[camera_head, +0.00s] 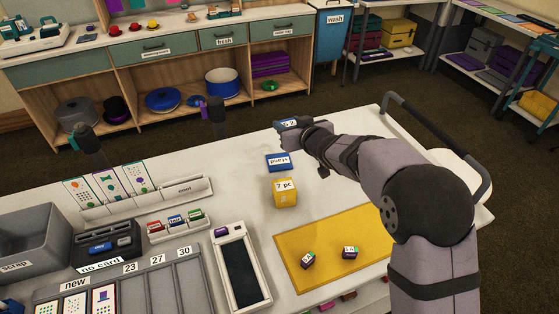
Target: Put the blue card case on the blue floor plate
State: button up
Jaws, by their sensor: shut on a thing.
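My gripper (291,130) is at the far side of the white table, at the end of my arm reaching in from the right. It is shut on a small blue case (287,123) with a white label, partly hidden by the gripper. Nothing stands on the plate. I cannot tell how high the case is above the table.
A yellow box (285,195) marked "7 pc" stands just in front of the blue plate. A yellow mat (330,276) holds two small dark cases. Card racks, small coloured cases and a grey bin (32,240) fill the left side. The table around the blue plate is mostly clear.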

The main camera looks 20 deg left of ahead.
send_over(288, 159)
jog(key=shift+w+f, duration=0.1)
jog(key=shift+f, duration=3.05)
jog(key=shift+f, duration=0.1)
jog(key=shift+f, duration=1.75)
jog(key=shift+f+b, duration=0.2)
jog(key=shift+b, duration=0.1)
jog(key=o, duration=1.1)
jog(key=shift+c, duration=0.2)
jog(key=shift+r, duration=0.1)
